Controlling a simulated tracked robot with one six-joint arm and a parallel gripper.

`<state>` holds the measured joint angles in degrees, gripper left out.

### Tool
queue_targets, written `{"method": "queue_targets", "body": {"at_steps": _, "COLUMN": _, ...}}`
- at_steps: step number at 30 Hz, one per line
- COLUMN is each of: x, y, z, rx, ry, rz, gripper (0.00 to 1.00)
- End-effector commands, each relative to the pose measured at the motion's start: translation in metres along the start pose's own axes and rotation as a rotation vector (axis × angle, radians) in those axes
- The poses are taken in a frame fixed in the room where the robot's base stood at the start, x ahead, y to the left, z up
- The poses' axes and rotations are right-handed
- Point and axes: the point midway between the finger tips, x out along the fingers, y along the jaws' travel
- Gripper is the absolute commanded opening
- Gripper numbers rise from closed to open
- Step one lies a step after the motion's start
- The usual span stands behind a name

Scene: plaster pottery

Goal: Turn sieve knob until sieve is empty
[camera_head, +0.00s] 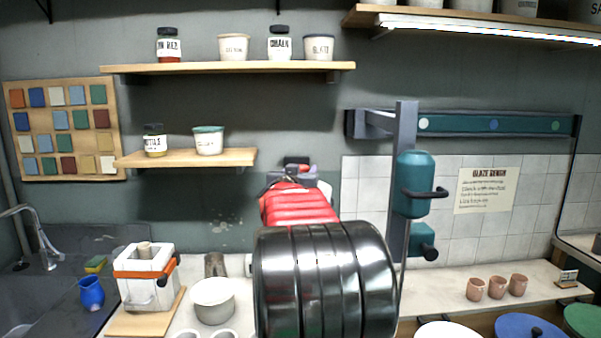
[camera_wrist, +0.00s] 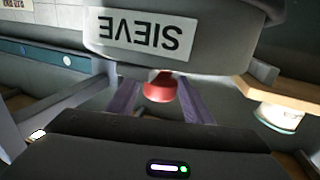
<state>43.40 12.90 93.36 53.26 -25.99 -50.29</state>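The sieve (camera_wrist: 185,45) is a grey round body across the top of the wrist view, with an upside-down white "SIEVE" label. Its red knob (camera_wrist: 160,88) shows just beneath it. My gripper (camera_wrist: 160,100) has its two purple fingers one on each side of the knob. Gaps show between the knob and both fingers, so the gripper looks open and not closed on it. In the head view my red and dark arm fills the centre, and I cannot make out the sieve or its knob. The sieve's contents are not visible.
Wall shelves (camera_head: 230,67) with labelled jars are behind my arm. A white mould with an orange strap (camera_head: 145,277) and a pale bowl (camera_head: 213,300) stand at left. A teal wall-mounted device (camera_head: 414,180) is to the right. Several brown cups (camera_head: 497,287) stand on the right counter.

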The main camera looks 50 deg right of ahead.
Motion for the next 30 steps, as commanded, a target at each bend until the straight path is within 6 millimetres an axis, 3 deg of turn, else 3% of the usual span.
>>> {"method": "queue_targets", "body": {"at_steps": 13, "x": -0.0003, "y": -0.0003, "z": 0.0, "rx": 0.0, "ry": 0.0, "rz": 0.0, "gripper": 0.15}}
{"method": "queue_targets", "body": {"at_steps": 30, "x": 0.0, "y": -0.0015, "z": -0.0012, "rx": 0.001, "ry": 0.002, "rz": 0.061, "gripper": 0.15}}
